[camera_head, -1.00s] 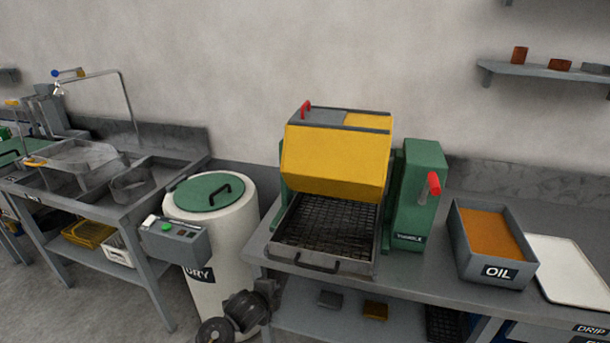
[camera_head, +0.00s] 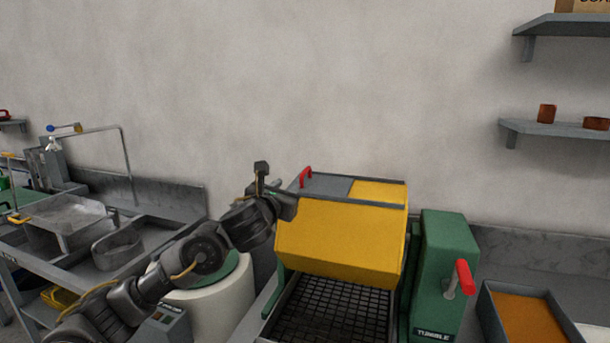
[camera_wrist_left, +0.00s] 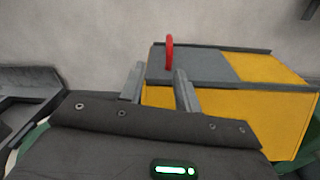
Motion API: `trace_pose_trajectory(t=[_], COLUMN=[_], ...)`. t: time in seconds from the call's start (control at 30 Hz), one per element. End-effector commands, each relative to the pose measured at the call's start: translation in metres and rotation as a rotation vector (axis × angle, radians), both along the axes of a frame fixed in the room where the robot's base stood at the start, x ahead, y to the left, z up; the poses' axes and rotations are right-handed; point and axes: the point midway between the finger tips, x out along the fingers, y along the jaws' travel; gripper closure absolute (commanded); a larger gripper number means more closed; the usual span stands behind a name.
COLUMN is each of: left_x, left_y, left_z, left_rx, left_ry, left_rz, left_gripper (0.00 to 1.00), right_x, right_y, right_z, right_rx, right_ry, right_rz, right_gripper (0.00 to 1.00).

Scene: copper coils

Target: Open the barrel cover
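The yellow barrel (camera_head: 340,243) of the tumbler is seen in the head view and also at the right of the left wrist view (camera_wrist_left: 270,112). Its grey cover (camera_head: 326,184) lies flat on top, with a red handle (camera_head: 306,176) standing at its left end. My left gripper (camera_head: 287,203) is at the barrel's upper left, near the handle. In the left wrist view the two fingers (camera_wrist_left: 159,69) are apart and empty. The red handle (camera_wrist_left: 169,52) shows beyond them, closer to the right finger. My right gripper is not in view.
A green housing (camera_head: 444,268) with a red lever (camera_head: 464,277) stands right of the barrel. A mesh tray (camera_head: 330,312) lies below it. An orange-filled oil tray (camera_head: 487,312) is at right. Shelves (camera_head: 555,130) hang upper right. My arm partly hides the white drum (camera_head: 228,300).

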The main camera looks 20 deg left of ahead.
Motion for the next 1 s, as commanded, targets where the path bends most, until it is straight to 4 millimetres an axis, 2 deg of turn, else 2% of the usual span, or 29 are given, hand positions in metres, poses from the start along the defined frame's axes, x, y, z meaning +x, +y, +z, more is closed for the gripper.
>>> trace_pose_trajectory(t=[0.13, 0.3, 0.4, 0.7, 1.0], left_x=[0.015, 0.046, 0.065, 0.104, 0.112], left_y=[-0.014, -0.019, -0.017, -0.018, -0.017], left_z=[0.001, 0.001, 0.001, 0.0, -0.002], left_rx=[-0.004, -0.005, -0.006, -0.006, -0.006], left_ry=[0.002, 0.005, 0.004, 0.002, 0.002], left_rz=[-0.019, -0.022, -0.019, -0.018, -0.018], left_gripper=[0.68, 0.68, 0.68, 0.68, 0.68], right_x=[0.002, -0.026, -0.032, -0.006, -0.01], right_y=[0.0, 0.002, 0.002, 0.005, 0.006], right_z=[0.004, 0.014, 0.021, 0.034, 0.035], right_rx=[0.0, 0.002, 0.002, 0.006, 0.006], right_ry=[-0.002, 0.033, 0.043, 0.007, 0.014], right_rz=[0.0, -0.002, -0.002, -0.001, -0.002], right_gripper=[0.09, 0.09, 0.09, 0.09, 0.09])
